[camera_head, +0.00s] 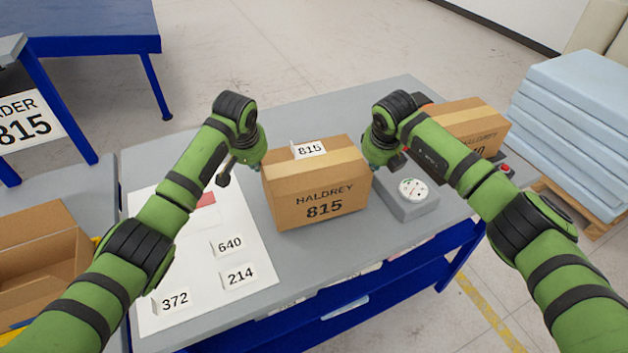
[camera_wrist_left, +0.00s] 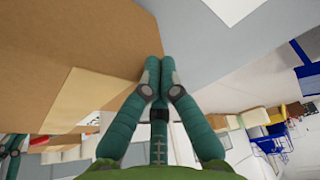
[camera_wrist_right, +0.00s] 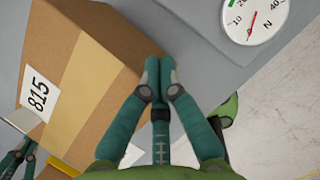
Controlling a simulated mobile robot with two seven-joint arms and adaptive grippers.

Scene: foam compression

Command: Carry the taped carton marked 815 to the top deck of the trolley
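The taped brown carton marked HALDREY 815 (camera_head: 318,190) stands upright on the grey worktable (camera_head: 330,262), a white 815 card on its top. My left gripper (camera_head: 258,166) is at its left side, and my right gripper (camera_head: 374,166) is at its right side. In the left wrist view the fingers (camera_wrist_left: 160,68) are together beside the carton (camera_wrist_left: 70,60). In the right wrist view the fingers (camera_wrist_right: 158,68) are together at the carton (camera_wrist_right: 105,60). Firm contact cannot be told. A blue-framed grey structure (camera_head: 55,95) with an ORDER 815 sign, apparently the trolley, is partly visible at left.
A dial gauge block (camera_head: 412,203) is right of the carton. Another carton (camera_head: 468,125) is behind my right arm. A white sheet (camera_head: 205,275) with cards 640, 214 and 372 lies at left. An open carton (camera_head: 40,245) is at lower left; blue foam sheets (camera_head: 575,115) are stacked at right.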

